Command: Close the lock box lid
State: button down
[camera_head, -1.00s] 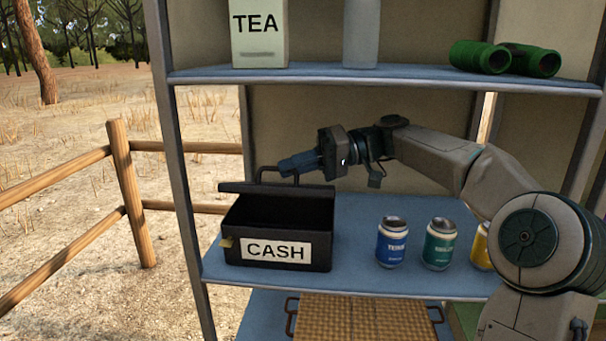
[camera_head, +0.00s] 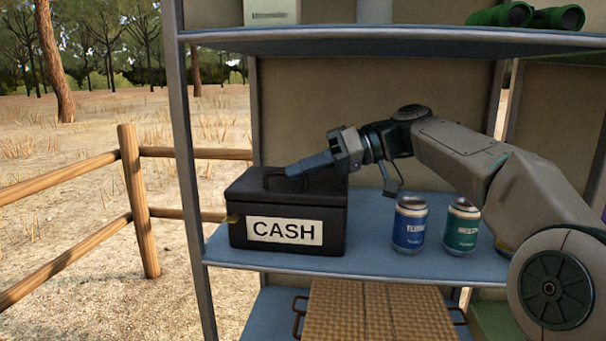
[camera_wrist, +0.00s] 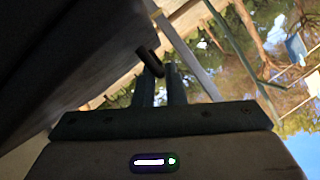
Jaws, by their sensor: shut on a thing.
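The black lock box (camera_head: 335,230) with a white CASH label stands on the left part of the blue middle shelf. Its lid (camera_head: 246,184) lies down over the box, and no gap shows at the front edge. My gripper (camera_head: 292,170) is over the lid from the right, its fingers shut on the lid's dark handle (camera_head: 268,180). In the wrist view the fingers (camera_wrist: 161,72) meet the dark handle (camera_wrist: 150,62). The fingers partly hide the handle in the head view.
A blue can (camera_head: 410,226) and a teal can (camera_head: 461,230) stand right of the box on the middle shelf (camera_head: 375,264). A yellow can is mostly hidden by my arm. The upper shelf (camera_head: 400,42) is above my arm. A wicker basket (camera_head: 375,315) sits below.

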jog(key=shift+s+f, duration=0.1)
jog(key=shift+f, duration=0.05)
jog(key=c, duration=1.5)
grip_release()
jog(key=shift+d+r, duration=0.2)
jog(key=shift+d, duration=0.05)
jog(key=p+v, duration=0.4)
jog(key=v, duration=0.9)
jog(key=shift+d, duration=0.15)
